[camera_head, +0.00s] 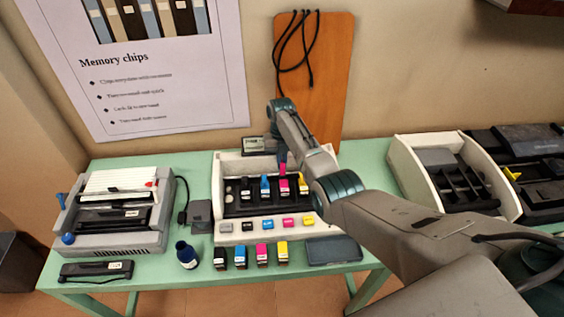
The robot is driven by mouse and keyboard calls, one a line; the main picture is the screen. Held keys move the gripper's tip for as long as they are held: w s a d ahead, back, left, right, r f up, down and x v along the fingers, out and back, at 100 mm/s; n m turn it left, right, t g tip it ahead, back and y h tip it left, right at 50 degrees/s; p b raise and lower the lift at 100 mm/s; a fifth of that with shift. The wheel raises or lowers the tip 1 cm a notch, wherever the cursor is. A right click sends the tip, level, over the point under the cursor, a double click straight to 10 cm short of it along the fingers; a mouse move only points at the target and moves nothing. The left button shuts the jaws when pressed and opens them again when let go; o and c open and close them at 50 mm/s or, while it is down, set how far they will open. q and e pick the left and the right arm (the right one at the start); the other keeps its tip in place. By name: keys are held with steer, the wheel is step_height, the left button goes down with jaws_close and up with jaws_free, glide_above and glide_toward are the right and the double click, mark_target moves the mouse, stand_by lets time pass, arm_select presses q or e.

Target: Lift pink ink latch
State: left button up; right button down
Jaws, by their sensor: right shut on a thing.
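The printer (222,170) is a white open-topped unit on the green table, with a row of colored ink cartridges in its dark carriage. The pink ink cartridge (284,187) sits between the blue and yellow ones. The pink latch (283,168) stands up above and behind it. My right gripper (281,156) reaches down from the upper right and is shut on the pink latch; its fingertips are small and partly hidden by my own arm. My left gripper is not in view.
Loose cartridges (240,258) stand in front of the printer, beside a dark ink bottle (187,255) and a dark flat pad (334,250). Another printer (110,215) stands at the left. Open machines (455,180) stand at the right. A wooden board (330,80) leans on the wall behind.

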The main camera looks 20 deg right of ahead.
steer(key=c, duration=1.6)
jaws_free()
steer(key=shift+f, duration=0.1)
step_height(320, 180, up, 11)
steer(key=w+b, duration=0.2)
steer(key=b, duration=0.1)
steer(key=shift+d+f+b, duration=0.15)
steer(key=shift+d+b, duration=0.15)
steer(key=shift+f, duration=0.1)
